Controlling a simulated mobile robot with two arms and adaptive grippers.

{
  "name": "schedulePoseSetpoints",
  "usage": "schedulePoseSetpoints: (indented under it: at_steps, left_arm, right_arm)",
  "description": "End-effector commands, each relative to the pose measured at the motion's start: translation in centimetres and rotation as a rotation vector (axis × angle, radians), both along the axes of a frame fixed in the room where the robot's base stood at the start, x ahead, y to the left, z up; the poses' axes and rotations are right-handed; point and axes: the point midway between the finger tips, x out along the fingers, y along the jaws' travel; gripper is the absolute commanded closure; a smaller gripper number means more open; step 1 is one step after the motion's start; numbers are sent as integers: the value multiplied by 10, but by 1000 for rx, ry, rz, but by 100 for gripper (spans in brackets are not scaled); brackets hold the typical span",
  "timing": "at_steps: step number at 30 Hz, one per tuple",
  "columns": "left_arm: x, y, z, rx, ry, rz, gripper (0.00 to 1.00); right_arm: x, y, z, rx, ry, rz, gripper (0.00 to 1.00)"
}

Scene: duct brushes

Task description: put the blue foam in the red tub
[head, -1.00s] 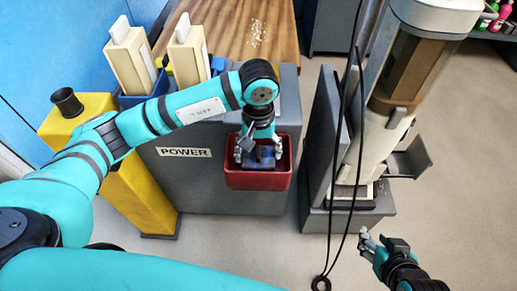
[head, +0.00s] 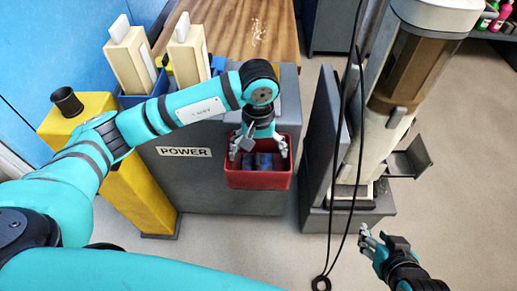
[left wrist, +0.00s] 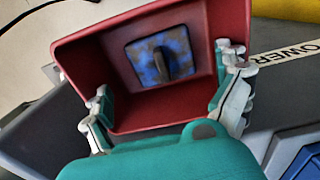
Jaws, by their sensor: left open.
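The blue foam (left wrist: 158,58) is a square, mottled blue and dark piece with a dark raised grip in its middle. It lies inside the red tub (left wrist: 190,115), against the tub's floor in the left wrist view. The head view shows the foam (head: 263,161) low in the tub (head: 258,180), partly shaded. My left gripper (head: 262,149) is open at the tub's mouth, its fingers spread on either side above the foam and apart from it. My right gripper (head: 369,241) is empty at the lower right, over the floor; its opening is unclear.
The tub is on the front of a grey cabinet marked POWER (head: 183,152). A yellow stand (head: 140,195) with a dark cup (head: 67,101) is left. Cream blocks stand in blue bins behind. Dark cables (head: 345,180) hang to the right, before a grey-and-white machine (head: 385,110).

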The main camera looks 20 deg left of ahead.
Motion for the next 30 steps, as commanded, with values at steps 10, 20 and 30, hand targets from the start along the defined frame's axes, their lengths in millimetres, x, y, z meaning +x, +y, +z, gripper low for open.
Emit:
schedulePoseSetpoints:
  at_steps: [10,20,30]
  left_arm:
    - [1,0,17,0,-4,1,0]
    - [1,0,85,0,-5,1,0]
    - [0,0,121,0,0,1,0]
  right_arm:
    - [0,0,0,0,1,0,67]
    - [0,0,0,0,1,0,67]
    - [-3,-1,-1,-4,17,-1,67]
